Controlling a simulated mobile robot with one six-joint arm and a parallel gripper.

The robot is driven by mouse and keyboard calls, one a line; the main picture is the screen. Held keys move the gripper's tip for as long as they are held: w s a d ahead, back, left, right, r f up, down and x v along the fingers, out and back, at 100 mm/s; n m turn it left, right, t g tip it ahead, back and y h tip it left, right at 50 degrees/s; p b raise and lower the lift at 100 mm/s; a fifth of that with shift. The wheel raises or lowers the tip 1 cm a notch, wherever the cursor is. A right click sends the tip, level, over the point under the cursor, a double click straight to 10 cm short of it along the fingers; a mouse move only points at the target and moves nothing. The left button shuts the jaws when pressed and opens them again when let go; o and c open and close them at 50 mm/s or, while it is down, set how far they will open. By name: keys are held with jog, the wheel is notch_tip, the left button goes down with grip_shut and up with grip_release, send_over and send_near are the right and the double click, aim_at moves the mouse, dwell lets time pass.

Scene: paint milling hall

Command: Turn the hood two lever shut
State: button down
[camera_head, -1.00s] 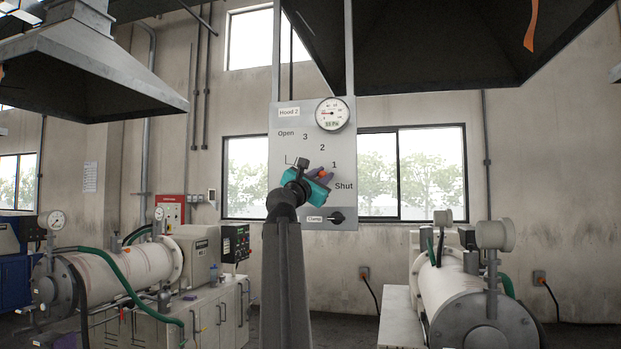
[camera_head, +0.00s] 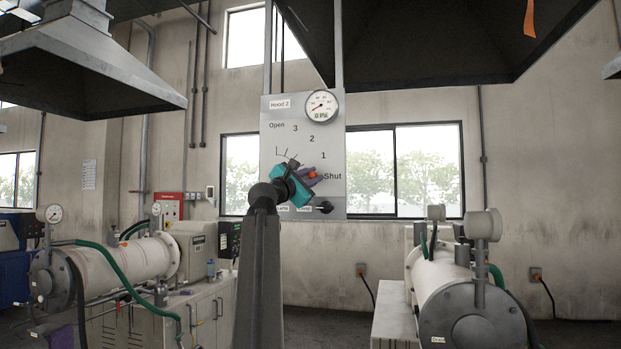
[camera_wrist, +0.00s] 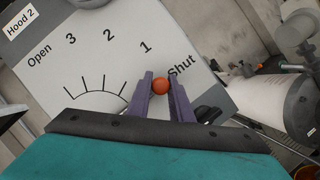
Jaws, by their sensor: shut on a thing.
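The Hood 2 panel (camera_head: 278,138) is a grey plate marked Open, 3, 2, 1 and Shut along an arc; it also shows in the wrist view (camera_wrist: 112,58). The lever's orange knob (camera_head: 312,174) is beside the word Shut, and it shows between the purple fingers in the wrist view (camera_wrist: 160,86). My gripper (camera_wrist: 162,78) is shut on this knob. The lever's shaft is hidden behind my gripper. The round gauge (camera_head: 321,104) at the panel's top right appears to read 0 Pa.
A black clamp knob (camera_head: 324,207) sits low on the panel, just below my gripper. A dark hood (camera_head: 420,45) hangs above. Milling machines stand at left (camera_head: 120,266) and right (camera_head: 455,290), with open floor between them.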

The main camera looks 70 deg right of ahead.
jog(key=shift+f, duration=0.3)
jog(key=c, duration=1.6)
grip_release()
jog(key=shift+a+r, duration=0.1)
jog(key=shift+a, duration=0.05)
jog(key=shift+s, duration=0.1)
jog(key=b+v, duration=0.2)
jog(key=v, duration=1.1)
jog(key=shift+a, duration=0.3)
jog(key=shift+w, duration=0.25)
